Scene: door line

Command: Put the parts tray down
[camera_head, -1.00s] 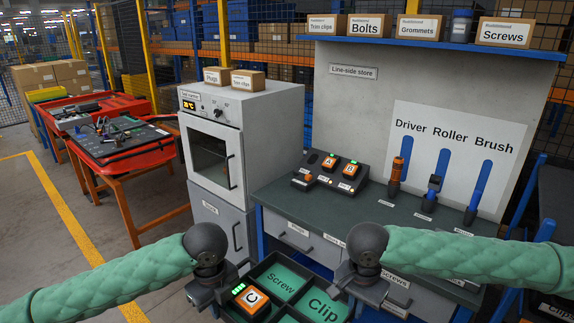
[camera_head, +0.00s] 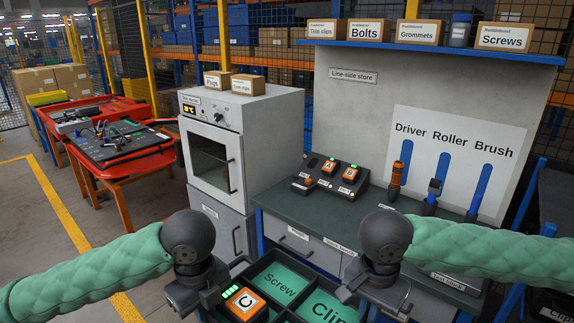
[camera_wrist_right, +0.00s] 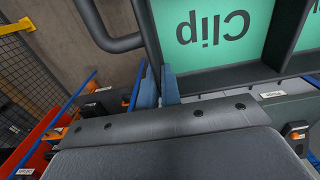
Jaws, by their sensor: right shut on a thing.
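The parts tray (camera_head: 252,268) is dark with green-floored compartments, two labelled Screw and Clip. It is at the bottom centre of the head view, its near part cut off by the frame. An orange block marked C (camera_head: 243,302) lies in its left compartment. My right gripper (camera_head: 350,290) is shut on the tray's right side; in the right wrist view its blue fingers (camera_wrist_right: 160,88) meet the tray's edge beside a dark bar handle (camera_wrist_right: 112,38). My left gripper (camera_head: 215,303) is at the tray's left side; its fingers are not clear enough to tell their state.
A dark green worktop (camera_head: 400,212) lies beyond the tray, with a charger (camera_head: 335,178) holding blocks A and B, and tools along its back. A grey oven-like cabinet (camera_head: 240,140) stands left of it. Further left is a red cart (camera_head: 120,150); open floor lies in front of it.

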